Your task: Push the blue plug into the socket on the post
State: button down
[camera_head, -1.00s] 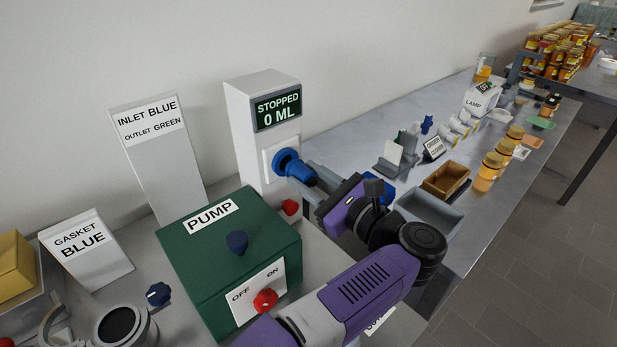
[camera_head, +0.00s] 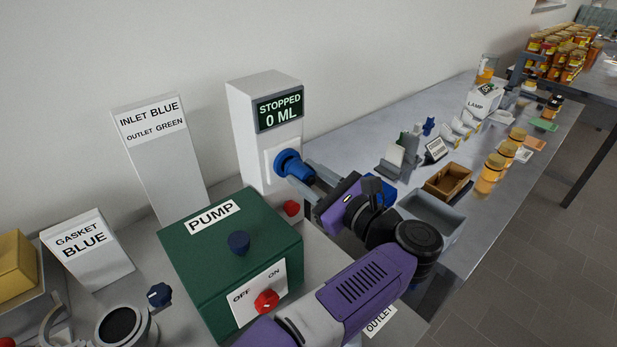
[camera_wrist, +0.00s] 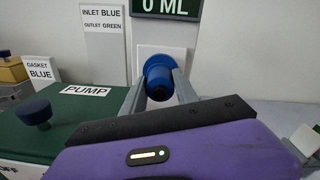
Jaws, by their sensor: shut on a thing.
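The blue plug (camera_head: 294,165) is at the white socket plate on the front of the white post (camera_head: 262,140), below the display reading STOPPED 0 ML. My gripper (camera_head: 304,174) is shut on the blue plug, reaching it from the right. In the wrist view the plug (camera_wrist: 159,80) sits between the two grey fingers, in front of the white socket plate (camera_wrist: 148,58). The plug's wide flange is close to the plate. The plug hides the socket opening, so I cannot tell how deep it sits.
A green PUMP box (camera_head: 237,262) with knobs stands just left of my arm. A red knob (camera_head: 291,208) is below the plug. Signs stand at left. A brown tray (camera_head: 447,183), a grey bin (camera_head: 428,215) and several jars are on the bench at right.

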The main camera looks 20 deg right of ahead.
jog(key=shift+w+a, duration=0.2)
jog(key=shift+w, duration=0.5)
jog(key=c, duration=0.9)
grip_release()
jog(key=shift+o, duration=0.2)
